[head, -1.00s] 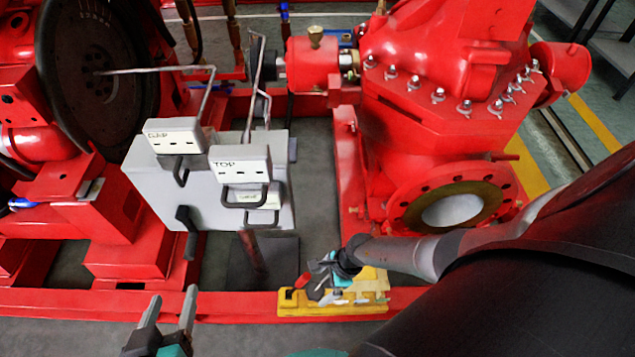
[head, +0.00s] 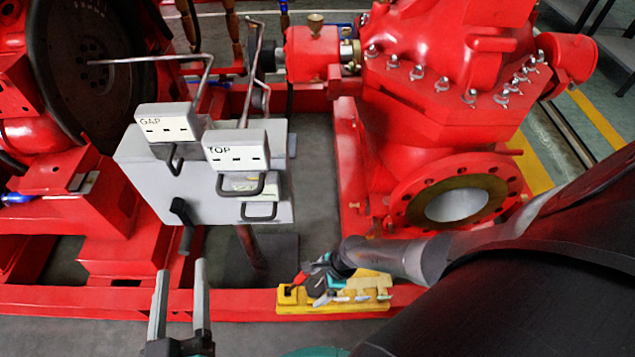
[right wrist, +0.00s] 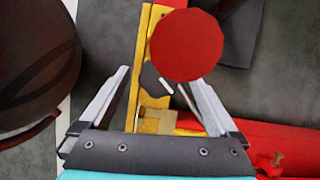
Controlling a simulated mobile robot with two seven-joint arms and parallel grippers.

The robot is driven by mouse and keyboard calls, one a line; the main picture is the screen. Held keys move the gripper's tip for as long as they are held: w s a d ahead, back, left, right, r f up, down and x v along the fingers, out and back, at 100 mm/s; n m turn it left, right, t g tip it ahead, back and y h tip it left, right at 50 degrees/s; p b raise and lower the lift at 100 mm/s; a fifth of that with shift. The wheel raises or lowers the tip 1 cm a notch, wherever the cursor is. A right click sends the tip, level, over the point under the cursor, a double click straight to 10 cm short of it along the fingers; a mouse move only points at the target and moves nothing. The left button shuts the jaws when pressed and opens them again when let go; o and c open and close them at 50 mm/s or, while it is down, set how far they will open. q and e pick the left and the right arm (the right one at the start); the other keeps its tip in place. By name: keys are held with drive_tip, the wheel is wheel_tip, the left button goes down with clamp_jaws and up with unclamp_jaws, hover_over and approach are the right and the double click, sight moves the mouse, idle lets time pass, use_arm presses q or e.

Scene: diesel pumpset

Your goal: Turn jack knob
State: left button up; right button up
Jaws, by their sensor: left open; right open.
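A grey box (head: 140,170) stands in the middle of the head view. A black handle-like knob (head: 182,214) sticks out low on its front left; this may be the jack knob, but no label shows. My left gripper (head: 181,270) is open and empty, its fingers pointing up just below the black knob, apart from it in the picture. My right gripper (head: 320,280) is small and partly hidden beside a yellow block (head: 290,298). In the right wrist view its fingers (right wrist: 160,75) are spread, with a round red knob-like piece (right wrist: 190,45) in front of the yellow block.
A red pump (head: 440,110) stands to the right and a dark flywheel (head: 90,70) to the left. A red frame rail (head: 60,303) crosses the front.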

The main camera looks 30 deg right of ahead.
idle(0.3)
drive_tip(key=c, duration=1.4)
drive_tip(key=shift+o, duration=0.2)
